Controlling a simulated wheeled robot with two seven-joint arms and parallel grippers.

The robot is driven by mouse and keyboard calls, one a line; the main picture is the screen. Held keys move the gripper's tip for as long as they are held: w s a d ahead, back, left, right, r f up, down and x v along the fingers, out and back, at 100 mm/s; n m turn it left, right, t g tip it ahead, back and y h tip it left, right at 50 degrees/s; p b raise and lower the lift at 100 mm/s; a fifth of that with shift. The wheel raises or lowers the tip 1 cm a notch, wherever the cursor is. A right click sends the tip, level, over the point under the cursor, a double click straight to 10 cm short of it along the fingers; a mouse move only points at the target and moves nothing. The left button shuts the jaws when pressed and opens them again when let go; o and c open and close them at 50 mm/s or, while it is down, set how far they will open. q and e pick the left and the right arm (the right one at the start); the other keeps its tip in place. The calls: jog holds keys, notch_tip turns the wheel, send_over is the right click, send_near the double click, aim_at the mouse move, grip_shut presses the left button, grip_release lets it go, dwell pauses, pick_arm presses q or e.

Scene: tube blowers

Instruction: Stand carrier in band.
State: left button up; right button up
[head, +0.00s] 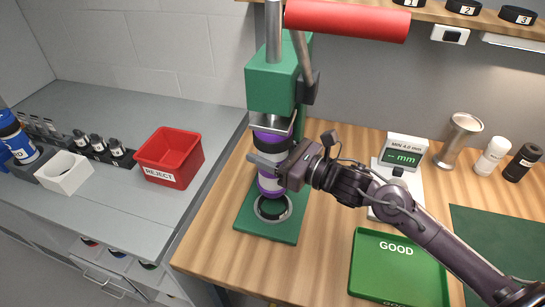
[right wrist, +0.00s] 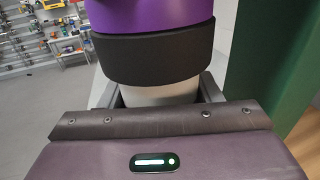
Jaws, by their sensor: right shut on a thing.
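The carrier (head: 271,186), a purple cylinder with dark bands and a pale middle, is upright under the green press head. My right gripper (head: 268,164) is shut on it from the right side. In the right wrist view the carrier's purple part (right wrist: 150,14) and black band (right wrist: 152,52) show above the jaws, with a pale section between them. A dark round seat with a light rim (head: 271,216) lies on the press base just below the carrier. I cannot tell whether the two touch, or which ring is the band. My left gripper is out of view.
The green press (head: 277,88) has a red-handled lever (head: 348,20) above. A gauge (head: 403,152) and green GOOD tray (head: 398,278) are to the right.

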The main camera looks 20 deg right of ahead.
jog(key=shift+w+d+r, duration=0.15)
jog(key=shift+w, duration=0.3)
jog(key=shift+d, duration=0.1)
jog(key=shift+r, duration=0.1)
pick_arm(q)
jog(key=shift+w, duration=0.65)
pick_arm(e)
jog(key=shift+s, duration=0.1)
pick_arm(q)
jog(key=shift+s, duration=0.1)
pick_arm(e)
jog(key=shift+r, duration=0.1)
